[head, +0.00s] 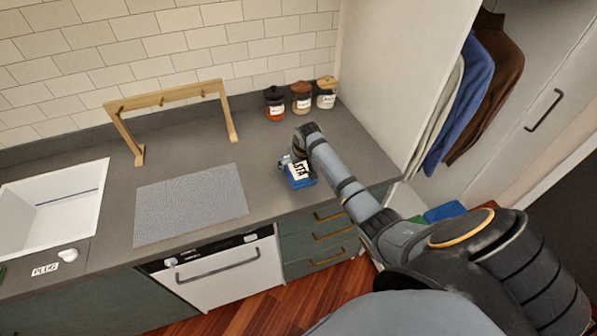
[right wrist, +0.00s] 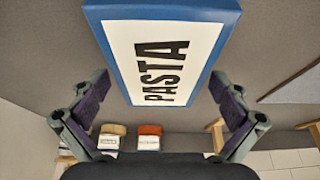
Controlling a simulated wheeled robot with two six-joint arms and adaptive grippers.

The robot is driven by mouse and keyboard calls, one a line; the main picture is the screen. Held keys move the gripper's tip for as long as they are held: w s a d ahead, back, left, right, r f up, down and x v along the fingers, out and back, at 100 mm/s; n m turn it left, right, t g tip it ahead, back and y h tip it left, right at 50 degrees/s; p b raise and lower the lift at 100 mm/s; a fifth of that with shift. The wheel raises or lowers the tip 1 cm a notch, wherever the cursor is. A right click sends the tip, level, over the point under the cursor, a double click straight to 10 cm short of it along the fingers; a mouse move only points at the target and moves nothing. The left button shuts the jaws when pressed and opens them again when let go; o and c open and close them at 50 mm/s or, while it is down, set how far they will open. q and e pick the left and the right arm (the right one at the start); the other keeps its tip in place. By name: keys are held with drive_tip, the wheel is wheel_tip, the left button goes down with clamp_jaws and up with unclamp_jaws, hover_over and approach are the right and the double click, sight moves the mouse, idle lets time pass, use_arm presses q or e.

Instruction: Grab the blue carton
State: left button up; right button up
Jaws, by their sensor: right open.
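The blue carton (head: 303,182) stands on the grey counter near its front edge, left of the tall white panel. In the right wrist view the blue carton (right wrist: 220,50) shows a white label reading PASTA. My right gripper (head: 289,163) is at the carton and hides part of it in the head view. In the right wrist view my right gripper (right wrist: 160,84) is open, with one finger on each side of the carton and visible gaps between. I cannot tell how far the fingers reach along it. My left gripper is not in view.
Three lidded jars (head: 301,98) stand behind the carton by the tiled wall. A wooden rack (head: 165,97) and a grey mat (head: 191,205) lie to the left, then a white sink (head: 82,205). Drawers are below the counter. The counter between mat and carton is clear.

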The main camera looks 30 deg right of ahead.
drive_tip(key=shift+f, duration=0.3)
drive_tip(key=c, duration=1.1)
